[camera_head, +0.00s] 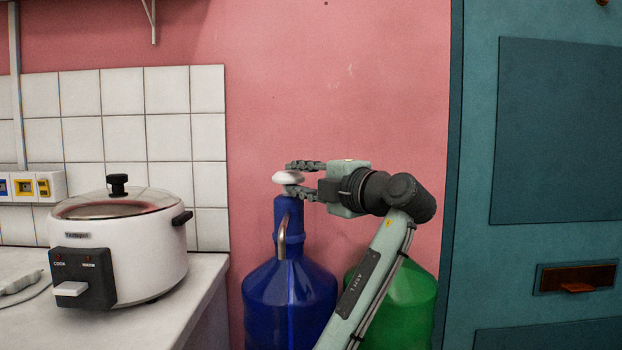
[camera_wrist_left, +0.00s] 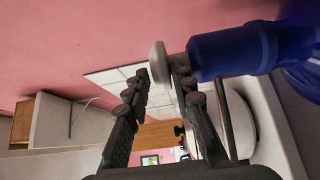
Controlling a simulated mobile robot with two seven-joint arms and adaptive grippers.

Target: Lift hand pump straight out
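The hand pump has a white rounded head (camera_head: 287,177) on a blue neck, with a curved metal spout (camera_head: 282,238) at its side. It stands upright on top of a blue water bottle (camera_head: 290,300). My left gripper (camera_head: 292,178) is level with the white head, one finger above it and one below. In the left wrist view the head (camera_wrist_left: 159,63) lies between the tips of the left gripper (camera_wrist_left: 163,75). The fingers are apart, with a narrow gap on the left side; firm contact is not visible. My right gripper is not in view.
A green bottle (camera_head: 410,305) stands right of the blue one, partly behind my arm. A white rice cooker (camera_head: 145,240) sits on the counter (camera_head: 205,300) at left. A pink wall (camera_head: 340,80) is behind; a teal door (camera_head: 550,130) is at right. Space above the pump is clear.

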